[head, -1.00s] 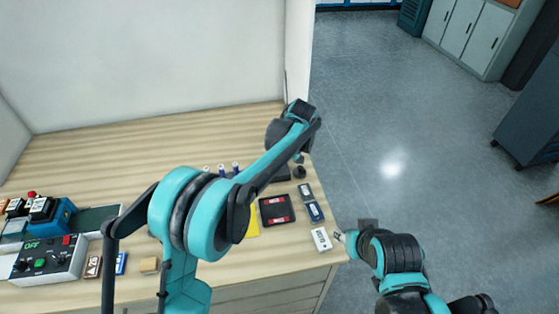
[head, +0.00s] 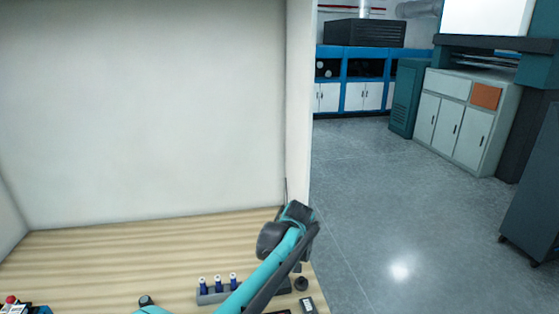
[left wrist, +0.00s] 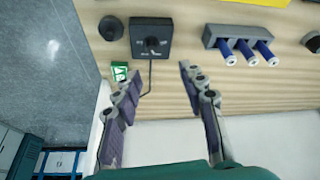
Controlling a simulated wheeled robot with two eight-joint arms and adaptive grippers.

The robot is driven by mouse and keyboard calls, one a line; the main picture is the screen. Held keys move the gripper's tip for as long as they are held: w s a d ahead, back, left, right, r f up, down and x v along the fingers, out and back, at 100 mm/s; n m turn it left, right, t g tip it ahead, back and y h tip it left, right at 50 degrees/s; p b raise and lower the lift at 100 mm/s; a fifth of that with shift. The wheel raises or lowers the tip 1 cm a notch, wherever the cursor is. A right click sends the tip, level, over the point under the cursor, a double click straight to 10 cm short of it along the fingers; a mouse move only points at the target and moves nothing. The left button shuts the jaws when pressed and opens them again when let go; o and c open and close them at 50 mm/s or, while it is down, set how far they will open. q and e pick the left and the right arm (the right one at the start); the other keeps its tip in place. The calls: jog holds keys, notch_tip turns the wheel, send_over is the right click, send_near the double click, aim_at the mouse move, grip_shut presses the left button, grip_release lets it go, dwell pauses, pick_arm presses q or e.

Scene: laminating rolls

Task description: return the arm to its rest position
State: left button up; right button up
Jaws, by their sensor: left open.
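My left arm (head: 272,270) rises from the bottom of the head view toward the back right corner of the bench. My left gripper (left wrist: 162,85) is open in the left wrist view, its two dark fingers apart with nothing between them. The fingers hang over the bench (left wrist: 180,98) near a black box with a knob (left wrist: 150,38). A small green and white tag (left wrist: 119,71) shows close to one finger. My right arm is out of view.
Several blue rolls stand in a grey holder (head: 212,298); the holder also shows in the left wrist view (left wrist: 225,38). A small black round object (head: 300,283) is near the bench's right edge. White walls (head: 150,110) stand behind. Open floor (head: 375,220) lies right.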

pick_arm(q)
jog(key=s+a+r+m+t+h+b, duration=0.1)
jog(key=s+a+r+m+b, duration=0.2)
jog(key=s+a, duration=1.1)
jog(key=s+a+f+m+t+b, duration=0.1)
jog(key=s+f, duration=0.3)
jog(key=s, duration=0.4)
jog(key=s+a+f+m+t+h, duration=0.1)
jog(key=s+a+f, duration=0.2)
jog(key=s, duration=0.5)
jog(key=shift+a+f+b, duration=0.3)
jog(key=shift+f+b, duration=0.1)
jog(key=shift+f, duration=0.3)
